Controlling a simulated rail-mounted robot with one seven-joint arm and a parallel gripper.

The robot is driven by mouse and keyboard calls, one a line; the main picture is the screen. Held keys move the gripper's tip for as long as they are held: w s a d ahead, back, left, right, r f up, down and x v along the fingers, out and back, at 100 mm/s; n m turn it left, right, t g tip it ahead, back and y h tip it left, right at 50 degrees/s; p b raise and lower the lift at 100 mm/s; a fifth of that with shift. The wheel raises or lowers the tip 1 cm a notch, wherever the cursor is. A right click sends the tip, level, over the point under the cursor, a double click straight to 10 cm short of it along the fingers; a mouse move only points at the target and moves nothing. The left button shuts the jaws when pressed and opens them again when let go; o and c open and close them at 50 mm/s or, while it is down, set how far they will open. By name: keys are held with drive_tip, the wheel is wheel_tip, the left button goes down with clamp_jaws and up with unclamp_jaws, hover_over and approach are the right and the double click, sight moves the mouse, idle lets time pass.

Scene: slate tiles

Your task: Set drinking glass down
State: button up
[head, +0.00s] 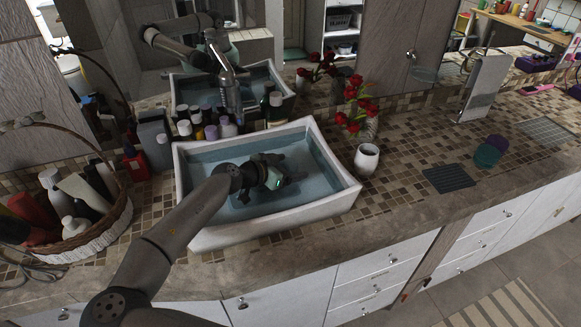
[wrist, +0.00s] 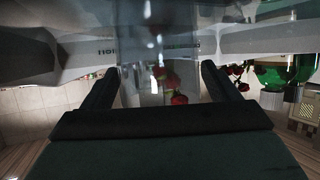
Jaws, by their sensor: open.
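My gripper (head: 287,178) is over the basin of the white-rimmed sink (head: 345,193) in the head view. In the wrist view its two dark fingers (wrist: 163,80) stand wide apart. A pale, see-through shape (wrist: 143,88) shows between them, with red flowers behind; it may be the drinking glass, and I cannot tell whether it touches a finger. No clear glass can be made out at my gripper in the head view. A teal and purple cup (head: 490,151) stands on the tiled counter at the right.
A white cup (head: 367,158) and a vase of red flowers (head: 361,115) stand right of the sink. Several bottles (head: 210,132) line its back edge. A basket (head: 92,238) is at the left.

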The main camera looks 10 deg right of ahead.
drive_tip(key=b+v, duration=0.3)
drive_tip(key=v, duration=0.8)
drive_tip(key=shift+s, duration=0.1)
idle(0.9)
